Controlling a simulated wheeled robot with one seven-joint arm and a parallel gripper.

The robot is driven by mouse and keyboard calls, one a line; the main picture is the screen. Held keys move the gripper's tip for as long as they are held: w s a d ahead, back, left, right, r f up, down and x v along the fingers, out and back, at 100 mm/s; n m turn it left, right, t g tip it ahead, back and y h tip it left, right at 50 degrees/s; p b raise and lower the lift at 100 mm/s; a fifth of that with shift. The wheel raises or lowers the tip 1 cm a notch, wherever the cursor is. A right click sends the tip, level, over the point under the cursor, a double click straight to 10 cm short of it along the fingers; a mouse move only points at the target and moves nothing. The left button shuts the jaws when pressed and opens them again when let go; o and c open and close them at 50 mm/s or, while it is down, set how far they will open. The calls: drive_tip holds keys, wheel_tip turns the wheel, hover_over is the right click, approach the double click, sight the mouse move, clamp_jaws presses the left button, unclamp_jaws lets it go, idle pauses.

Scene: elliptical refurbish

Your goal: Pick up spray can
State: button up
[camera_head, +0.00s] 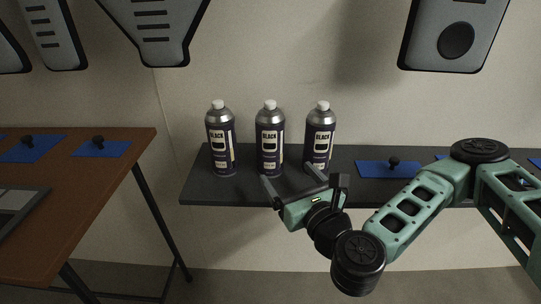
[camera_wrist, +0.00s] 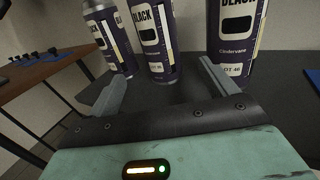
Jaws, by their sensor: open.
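Three dark purple spray cans with white caps stand upright in a row on a dark shelf (camera_head: 240,188). They are the left can (camera_head: 220,140), the middle can (camera_head: 270,140) and the right can (camera_head: 320,136). My gripper (camera_head: 292,180) is open and empty in front of the middle and right cans, apart from them as far as I can tell. In the wrist view, the middle can (camera_wrist: 150,42) shows beyond the space between the fingers (camera_wrist: 160,88). The right can (camera_wrist: 234,38) stands beyond the right finger, and the left can (camera_wrist: 108,40) is at the upper left.
A brown table (camera_head: 100,180) with blue pads and black knobs stands at the left, with a gap before the shelf. Another blue pad (camera_head: 375,170) with a black knob lies on the shelf right of the cans. Grey panels (camera_head: 455,40) hang above.

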sight(275, 159)
drive_tip(key=x, duration=0.6)
drive_tip(key=shift+w, duration=0.15)
drive_tip(key=shift+x, duration=3.05)
drive_tip(key=shift+f, duration=0.2)
drive_tip(key=c, duration=1.2)
